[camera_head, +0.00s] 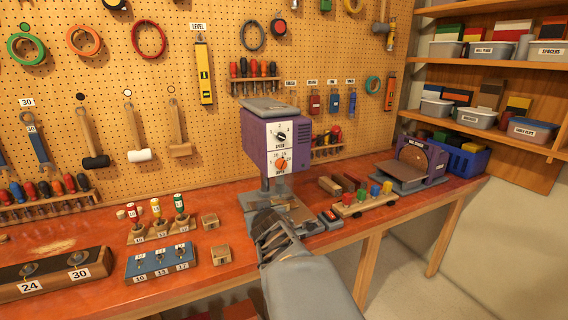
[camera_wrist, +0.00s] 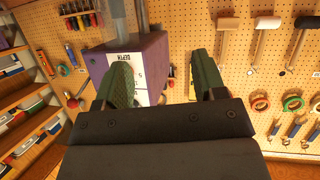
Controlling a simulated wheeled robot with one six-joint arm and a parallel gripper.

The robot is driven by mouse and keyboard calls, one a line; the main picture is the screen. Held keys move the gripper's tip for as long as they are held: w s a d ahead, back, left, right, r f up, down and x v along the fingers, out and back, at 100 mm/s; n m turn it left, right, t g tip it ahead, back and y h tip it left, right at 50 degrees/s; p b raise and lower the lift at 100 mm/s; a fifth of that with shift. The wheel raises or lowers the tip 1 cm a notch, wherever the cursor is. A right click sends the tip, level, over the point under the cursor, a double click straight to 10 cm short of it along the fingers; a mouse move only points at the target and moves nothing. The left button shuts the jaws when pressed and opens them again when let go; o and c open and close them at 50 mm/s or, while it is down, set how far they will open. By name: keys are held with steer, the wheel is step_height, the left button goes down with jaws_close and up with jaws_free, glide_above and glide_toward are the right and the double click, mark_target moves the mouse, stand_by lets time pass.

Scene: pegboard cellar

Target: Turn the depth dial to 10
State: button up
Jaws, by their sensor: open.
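The purple drill press (camera_head: 258,140) stands on the bench with a white face panel toward me. The panel has a black upper dial (camera_head: 282,136) and an orange lower dial (camera_head: 282,163), the depth dial, with small numbers around it. Its pointer setting is too small to read surely. My gripper (camera_head: 268,222) is in front of and below the panel, apart from the dial. In the wrist view the picture is inverted; my gripper (camera_wrist: 162,62) is open and empty, and its left finger covers part of the panel (camera_wrist: 140,80) and hides the depth dial.
A purple sander (camera_head: 412,165) stands farther right. A blue numbered block (camera_head: 160,260) and small wooden blocks (camera_head: 221,254) are to the left. Tools hang on the pegboard behind.

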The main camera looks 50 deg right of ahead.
mark_target(282, 165)
steer(key=s+d+r+t+p, duration=0.1)
steer(key=s+d+r+t, duration=0.45)
steer(key=d, duration=0.55)
steer(key=shift+n+g, duration=0.25)
steer(key=shift+n, duration=0.15)
steer(key=x, duration=0.4)
steer(key=p+x, duration=0.1)
steer(key=x, duration=0.4)
steer(key=p+x, duration=0.1)
steer(key=x, duration=0.3)
steer(key=shift+w+a+r, duration=0.15)
steer(key=shift+w+r, duration=0.15)
steer(key=shift+r, duration=0.1)
steer(key=c, duration=0.9)
